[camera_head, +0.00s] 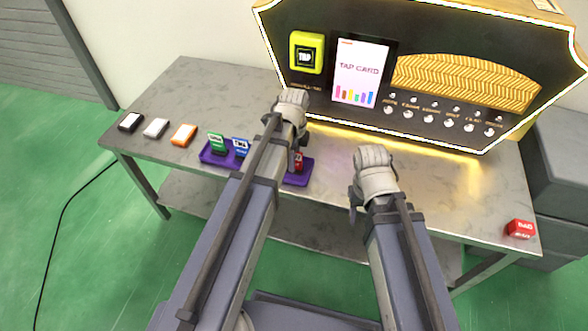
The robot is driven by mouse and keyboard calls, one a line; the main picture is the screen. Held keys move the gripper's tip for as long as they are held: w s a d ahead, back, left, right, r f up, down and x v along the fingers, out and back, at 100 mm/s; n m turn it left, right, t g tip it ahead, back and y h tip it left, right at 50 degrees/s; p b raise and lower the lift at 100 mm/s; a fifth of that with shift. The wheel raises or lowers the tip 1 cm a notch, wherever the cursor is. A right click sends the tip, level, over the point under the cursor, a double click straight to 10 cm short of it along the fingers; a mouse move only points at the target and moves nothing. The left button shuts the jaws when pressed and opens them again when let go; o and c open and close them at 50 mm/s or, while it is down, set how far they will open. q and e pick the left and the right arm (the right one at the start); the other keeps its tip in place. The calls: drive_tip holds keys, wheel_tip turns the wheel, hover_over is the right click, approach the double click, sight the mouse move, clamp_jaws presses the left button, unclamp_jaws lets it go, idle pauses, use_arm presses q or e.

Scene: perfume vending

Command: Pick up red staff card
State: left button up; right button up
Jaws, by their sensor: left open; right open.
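The red staff card (299,162) stands in the right part of a purple holder tray (296,180) near the front edge of the table. My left gripper (293,160) is right over it, pointing down, and partly hides it. It is open, and I cannot tell whether its fingers touch the card. A green card (216,142) and a blue card (240,146) stand in the left part of the same tray. My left arm hides the middle of the tray. My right gripper (354,205) is open and empty, to the right of the tray near the front edge.
A black vending machine with a yellow tap reader (307,53) and a "TAP CARD" screen (360,72) stands at the back. Black (130,122), white (155,128) and orange (183,135) blocks lie at left. A red block (521,229) sits at the right corner. The table's right half is mostly clear.

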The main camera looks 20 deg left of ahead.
use_arm(q)
drive_tip(key=shift+f, duration=0.3)
drive_tip(key=shift+c, duration=0.3)
clamp_jaws()
